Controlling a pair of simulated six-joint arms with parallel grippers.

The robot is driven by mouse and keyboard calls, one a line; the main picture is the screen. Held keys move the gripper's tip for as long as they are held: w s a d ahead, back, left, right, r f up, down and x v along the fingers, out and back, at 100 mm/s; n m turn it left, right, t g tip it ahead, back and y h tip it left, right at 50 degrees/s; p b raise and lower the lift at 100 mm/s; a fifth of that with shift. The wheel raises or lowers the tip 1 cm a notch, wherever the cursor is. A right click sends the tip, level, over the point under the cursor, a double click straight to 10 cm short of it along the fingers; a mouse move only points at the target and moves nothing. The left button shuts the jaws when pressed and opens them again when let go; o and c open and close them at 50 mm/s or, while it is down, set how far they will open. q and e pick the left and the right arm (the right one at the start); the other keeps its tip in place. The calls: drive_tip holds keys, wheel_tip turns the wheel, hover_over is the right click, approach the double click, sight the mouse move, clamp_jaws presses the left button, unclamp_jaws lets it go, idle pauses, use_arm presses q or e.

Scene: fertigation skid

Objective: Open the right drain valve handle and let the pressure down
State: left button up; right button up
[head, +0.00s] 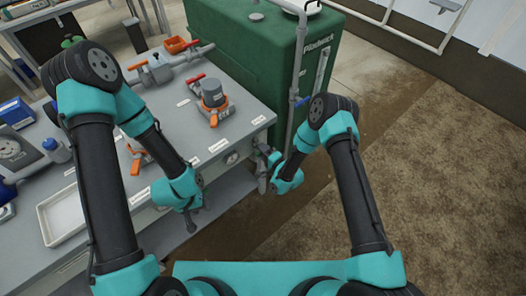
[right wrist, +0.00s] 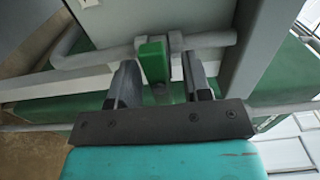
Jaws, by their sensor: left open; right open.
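A green valve handle (right wrist: 154,62) stands upright on a grey pipe in the right wrist view, and I take it for the right drain valve handle. My right gripper (right wrist: 160,82) is open, with one finger on each side of the handle. I cannot tell whether either finger touches it. In the head view my right gripper (head: 263,170) is low at the right front corner of the skid table, and the handle cannot be made out there. My left gripper (head: 191,216) is open and empty, pointing down in front of the table's front edge.
Open floor lies at right.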

drive_tip(key=shift+c, duration=0.3)
clamp_jaws()
drive_tip(key=shift+n, duration=0.6)
drive_tip(key=n, duration=0.3)
drive_tip(key=shift+n, duration=0.3)
drive_tip(key=n, duration=1.3)
drive_tip(key=shift+n, duration=0.3)
